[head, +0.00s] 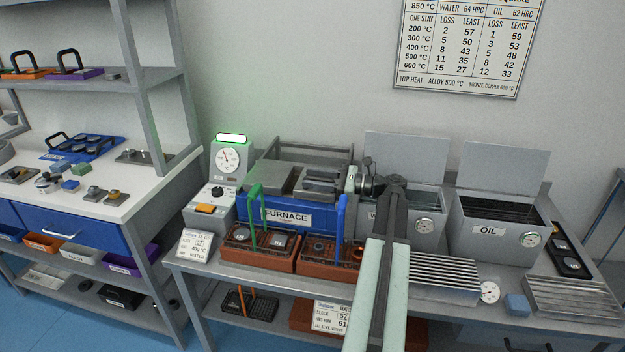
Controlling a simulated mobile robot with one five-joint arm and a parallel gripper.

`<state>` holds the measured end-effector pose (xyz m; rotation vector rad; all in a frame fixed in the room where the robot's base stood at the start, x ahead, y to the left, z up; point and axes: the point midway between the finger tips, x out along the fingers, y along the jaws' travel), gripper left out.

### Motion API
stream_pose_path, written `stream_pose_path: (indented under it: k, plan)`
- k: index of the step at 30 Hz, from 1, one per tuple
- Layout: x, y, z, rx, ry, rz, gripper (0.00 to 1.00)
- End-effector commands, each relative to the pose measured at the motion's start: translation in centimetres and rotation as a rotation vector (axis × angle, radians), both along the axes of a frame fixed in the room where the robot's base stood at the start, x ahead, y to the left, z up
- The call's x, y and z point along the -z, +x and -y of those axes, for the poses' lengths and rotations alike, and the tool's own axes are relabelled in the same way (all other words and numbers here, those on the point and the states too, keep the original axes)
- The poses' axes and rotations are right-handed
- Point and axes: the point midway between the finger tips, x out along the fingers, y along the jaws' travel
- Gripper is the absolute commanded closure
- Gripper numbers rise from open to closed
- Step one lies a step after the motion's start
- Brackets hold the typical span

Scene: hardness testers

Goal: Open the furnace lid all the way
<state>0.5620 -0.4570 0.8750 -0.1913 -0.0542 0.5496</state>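The furnace (328,214) is a blue box labelled FURNACE on the grey bench, left of the two tanks. Flat grey plates cover its top; the furnace lid (268,177) seems to be among them and looks flat, not raised. My arm reaches up from the bottom of the head view and bends left over the furnace. My gripper (318,183) is at the right part of the furnace top, close to the plates. I cannot tell whether it touches the lid or a handle. Its fingers are small and blend with the grey top, so their opening is unclear.
A gauge box with a green light (231,160) stands left of the furnace. Orange-brown trays (259,258) with blue and green upright handles stand in front. A grey tank, partly behind my arm, and the OIL tank (490,228) stand to the right, lids raised. A slatted rack (447,272) lies right of my arm.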

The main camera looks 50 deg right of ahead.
Motion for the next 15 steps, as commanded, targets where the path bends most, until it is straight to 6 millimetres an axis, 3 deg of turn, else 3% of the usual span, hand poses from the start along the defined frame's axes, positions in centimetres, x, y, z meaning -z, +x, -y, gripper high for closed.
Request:
stream_pose_path:
  k: [3,7,8,15]
  plan:
    - [0.0,-0.01,-0.01,0.0,0.0,0.0,0.62]
    - [0.0,0.0,-0.01,-0.001,0.0,0.0,0.95]
    - [0.0,0.0,-0.01,0.0,0.0,0.0,1.0]
    - [-0.01,0.02,-0.03,-0.001,0.0,0.001,1.0]
